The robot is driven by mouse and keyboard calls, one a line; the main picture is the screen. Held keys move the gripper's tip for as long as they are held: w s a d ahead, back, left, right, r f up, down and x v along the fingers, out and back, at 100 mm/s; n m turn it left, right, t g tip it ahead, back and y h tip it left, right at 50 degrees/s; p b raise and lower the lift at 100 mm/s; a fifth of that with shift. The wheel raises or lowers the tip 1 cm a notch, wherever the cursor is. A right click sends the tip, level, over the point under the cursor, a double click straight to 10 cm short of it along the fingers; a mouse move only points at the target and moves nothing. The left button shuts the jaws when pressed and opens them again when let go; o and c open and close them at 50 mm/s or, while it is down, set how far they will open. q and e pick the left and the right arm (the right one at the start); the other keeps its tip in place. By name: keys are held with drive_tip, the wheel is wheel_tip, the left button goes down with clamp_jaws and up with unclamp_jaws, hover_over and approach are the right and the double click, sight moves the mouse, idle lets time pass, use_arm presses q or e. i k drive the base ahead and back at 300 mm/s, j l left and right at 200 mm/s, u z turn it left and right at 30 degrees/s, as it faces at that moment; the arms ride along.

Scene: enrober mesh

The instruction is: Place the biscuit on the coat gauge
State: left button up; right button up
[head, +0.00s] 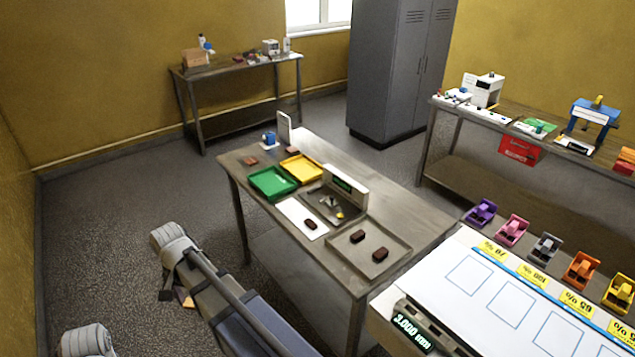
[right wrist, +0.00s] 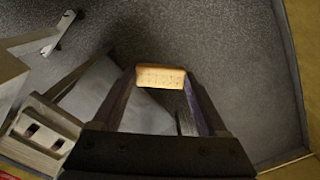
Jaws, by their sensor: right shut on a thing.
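A pale tan rectangular biscuit with small dots (right wrist: 160,77) is held between the fingertips of my right gripper (right wrist: 160,84), in the right wrist view. A small tan patch beside my arm at the lower left of the head view appears to be the same biscuit (head: 188,302), away from the tables. A device whose display reads 3.000 mm (head: 413,328) sits at the near left edge of the white board and looks like the coat gauge. My left gripper is not visible.
The middle table (head: 405,205) carries a green tray (head: 272,183), a yellow tray (head: 302,169), a white display unit (head: 343,187), a white mat (head: 291,208) and a grey tray (head: 343,251) with dark brown bars. Coloured holders line the board's far side. Bare floor lies left.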

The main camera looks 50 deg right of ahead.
sight(320, 196)
drive_tip(key=i+z, duration=0.35)
drive_tip(key=i, duration=0.15)
drive_tip(key=i+j+z, duration=0.2)
drive_tip(key=i+z, duration=0.2)
drive_tip(key=i+j+z, duration=0.35)
drive_tip(key=i, duration=0.2)
drive_tip(key=i+z, duration=0.4)
drive_tip(key=i+j+z, duration=0.2)
drive_tip(key=i+z, duration=0.15)
drive_tip(key=i+l+z, duration=0.1)
drive_tip(key=i+z, duration=0.2)
drive_tip(key=i, duration=0.2)
